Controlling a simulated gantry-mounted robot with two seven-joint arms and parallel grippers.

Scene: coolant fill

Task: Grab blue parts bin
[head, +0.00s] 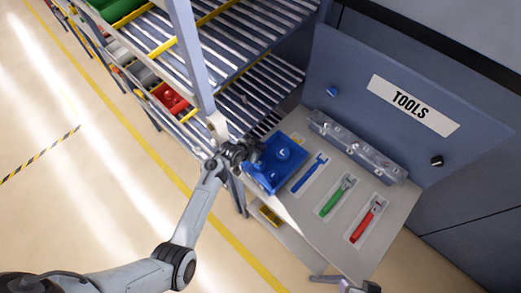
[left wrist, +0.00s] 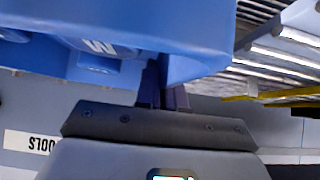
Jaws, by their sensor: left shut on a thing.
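The blue parts bin (head: 270,178) sits at the left end of the tool table in the head view, beside the shelf post, with blue parts inside. In the left wrist view the bin (left wrist: 190,30) fills the top of the picture. My left gripper (head: 252,155) is at the bin's left side in the head view. In the left wrist view its dark fingers (left wrist: 163,92) are shut on the bin's wall. The fingertips are partly hidden by the bin. A small piece at the bottom edge of the head view may be my right arm; its fingers cannot be made out.
The tool table (head: 310,215) holds a blue wrench (head: 309,173), a green wrench (head: 337,196) and a red wrench (head: 366,222). A TOOLS panel (head: 340,70) stands behind. A roller shelf (head: 255,85) with a red bin (head: 171,98) is close at left. Open floor lies farther left.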

